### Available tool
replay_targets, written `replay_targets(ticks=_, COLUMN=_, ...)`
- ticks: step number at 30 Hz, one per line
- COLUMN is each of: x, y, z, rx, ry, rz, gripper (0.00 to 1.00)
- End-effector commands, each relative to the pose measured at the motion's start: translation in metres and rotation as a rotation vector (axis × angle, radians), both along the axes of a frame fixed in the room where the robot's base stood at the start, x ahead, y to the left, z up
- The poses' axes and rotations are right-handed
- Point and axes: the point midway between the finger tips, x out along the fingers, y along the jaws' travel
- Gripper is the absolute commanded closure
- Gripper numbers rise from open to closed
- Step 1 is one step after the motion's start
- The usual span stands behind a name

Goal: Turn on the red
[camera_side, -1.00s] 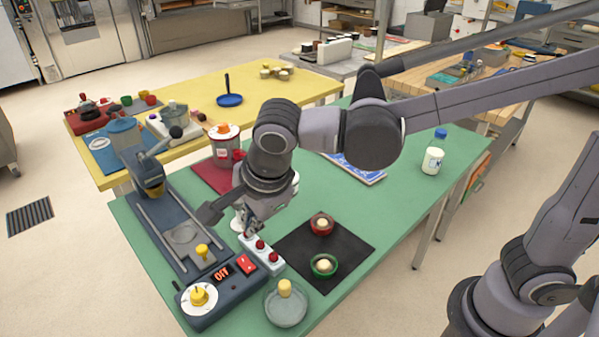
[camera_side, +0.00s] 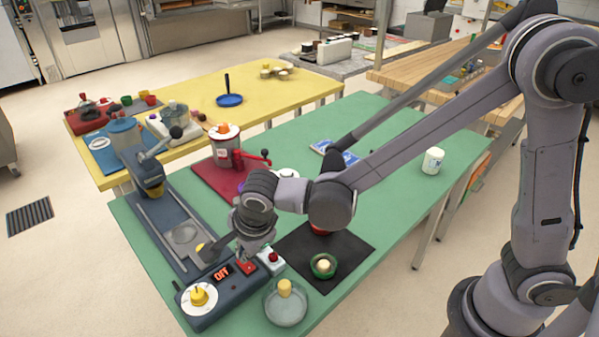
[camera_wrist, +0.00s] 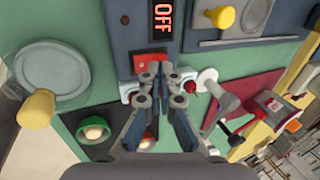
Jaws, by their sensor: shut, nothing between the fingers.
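The red rocker switch (camera_side: 247,267) sits on the dark blue machine (camera_side: 220,300), beside a lit display (camera_side: 221,272) reading OFF. My gripper (camera_side: 244,256) is shut and empty over the switch's upper edge and partly hides it. I cannot tell whether they touch. In the wrist view a red patch (camera_wrist: 139,62), likely the switch, shows near my fingertips (camera_wrist: 160,74), and the OFF display (camera_wrist: 161,20) is above. A white box with red buttons (camera_side: 271,261) stands next to the machine, partly behind my gripper.
A yellow knob on a dial (camera_side: 200,296) is at the machine's front.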

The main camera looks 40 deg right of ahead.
Motion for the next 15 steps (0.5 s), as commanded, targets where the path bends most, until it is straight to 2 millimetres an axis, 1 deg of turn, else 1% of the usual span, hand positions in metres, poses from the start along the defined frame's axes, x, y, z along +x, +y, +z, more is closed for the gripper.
replay_targets(ticks=3, x=0.0029, y=-0.0002, z=-0.0074, rx=0.000, ry=0.000, rz=0.000, gripper=1.00)
replay_targets(ticks=6, x=0.0039, y=-0.0001, z=-0.0102, rx=0.000, ry=0.000, rz=0.000, gripper=1.00)
replay_targets(ticks=15, x=0.0039, y=-0.0001, z=-0.0108, rx=0.000, ry=0.000, rz=0.000, gripper=1.00)
